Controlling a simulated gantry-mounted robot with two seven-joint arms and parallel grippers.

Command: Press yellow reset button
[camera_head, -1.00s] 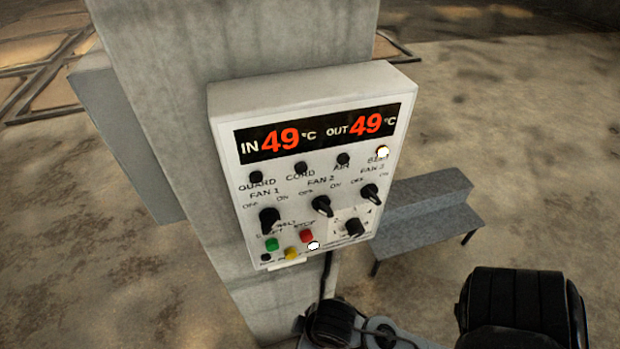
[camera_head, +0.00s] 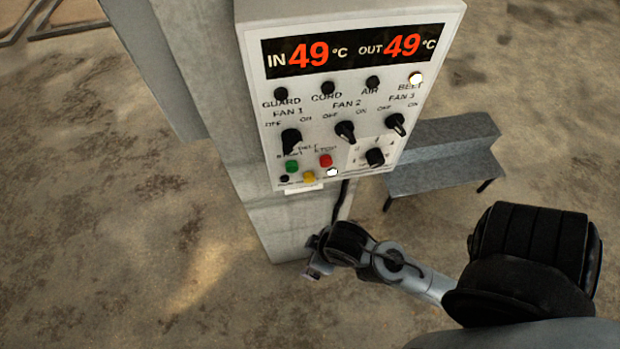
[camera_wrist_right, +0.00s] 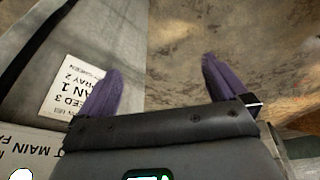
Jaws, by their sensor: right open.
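The yellow button (camera_head: 309,177) is small and round, on the lower left of the white control panel (camera_head: 250,50) in the head view. It sits just below the green button (camera_head: 292,167), left of a lit white button (camera_head: 332,172). My right gripper (camera_head: 314,268) is below the panel, apart from the button, its jaws small and dark in the head view. In the right wrist view my right gripper (camera_wrist_right: 160,65) has its two purple fingers spread, with nothing between them. The yellow button is not seen in the wrist view. My left gripper is not in view.
The panel is mounted on a concrete pillar (camera_head: 270,232). A red button (camera_head: 325,160) and several black knobs are close to the yellow one. A black cable (camera_head: 341,200) hangs below the panel. A grey bench (camera_head: 440,165) stands behind right. A printed label (camera_wrist_right: 68,92) shows beside one finger.

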